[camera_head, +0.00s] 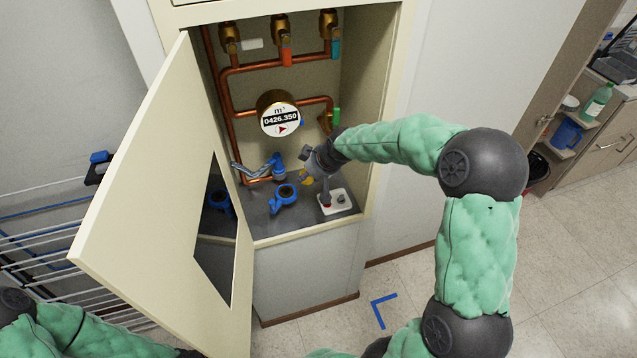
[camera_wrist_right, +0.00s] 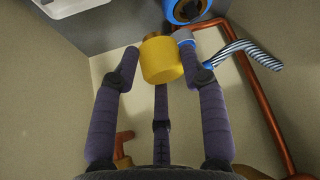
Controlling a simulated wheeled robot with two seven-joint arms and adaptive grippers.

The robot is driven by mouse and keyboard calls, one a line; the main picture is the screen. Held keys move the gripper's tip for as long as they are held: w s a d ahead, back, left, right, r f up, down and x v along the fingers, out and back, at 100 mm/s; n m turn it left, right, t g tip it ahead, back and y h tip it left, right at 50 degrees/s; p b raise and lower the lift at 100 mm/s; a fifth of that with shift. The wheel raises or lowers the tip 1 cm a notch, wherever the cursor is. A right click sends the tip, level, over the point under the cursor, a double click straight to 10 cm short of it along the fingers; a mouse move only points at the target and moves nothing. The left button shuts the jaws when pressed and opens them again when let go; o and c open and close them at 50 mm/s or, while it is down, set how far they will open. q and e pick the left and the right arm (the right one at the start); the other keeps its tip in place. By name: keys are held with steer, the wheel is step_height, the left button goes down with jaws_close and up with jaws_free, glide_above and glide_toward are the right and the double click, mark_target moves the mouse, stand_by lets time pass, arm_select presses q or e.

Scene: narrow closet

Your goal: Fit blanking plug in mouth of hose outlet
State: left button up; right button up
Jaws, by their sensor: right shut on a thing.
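A yellow blanking plug (camera_wrist_right: 161,60) is held between the fingertips of my right gripper (camera_wrist_right: 160,72); a bit of the plug (camera_head: 306,180) shows in the head view. My right gripper (camera_head: 311,172) is inside the cabinet, above its floor. A brass tap (camera_head: 327,122) with a green handle ends the pipe at the right, above my gripper; its mouth does not show clearly. A copper-coloured piece (camera_wrist_right: 123,146), perhaps part of it, shows behind the fingers in the wrist view. I cannot tell for certain which fitting is the hose outlet. My left gripper is out of view.
A blue ring fitting (camera_head: 285,196) and a white tray (camera_head: 338,203) are on the cabinet floor. A blue fitting with a striped hose-like piece (camera_head: 249,171) is at the left. The meter (camera_head: 281,120) is above. The open door (camera_head: 165,190) blocks the left side.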

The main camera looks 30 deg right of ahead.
mark_target(286, 187)
steer(key=w+a+n+b, duration=0.1)
steer(key=w+a+f+n+y+b, duration=0.1)
steer(key=b, duration=0.1)
steer(key=w+a+b, duration=0.1)
steer(key=a, duration=0.1)
steer(key=shift+w+f+n+g, duration=0.3)
steer(key=shift+f+n, duration=0.05)
steer(key=shift+n, duration=0.05)
steer(key=shift+w+a+r+n+y+b, duration=0.1)
steer(key=shift+w+a+n+y+b, duration=0.2)
steer(key=shift+a+n+y+b, duration=0.25)
steer(key=shift+r, duration=0.1)
steer(key=shift+h, duration=0.25)
steer(key=shift+f+b, duration=1.05)
steer(key=shift+f, duration=0.25)
steer(key=shift+f+b, duration=0.9)
steer(key=shift+f, duration=0.05)
stand_by(0.4)
steer(key=o, duration=1.2)
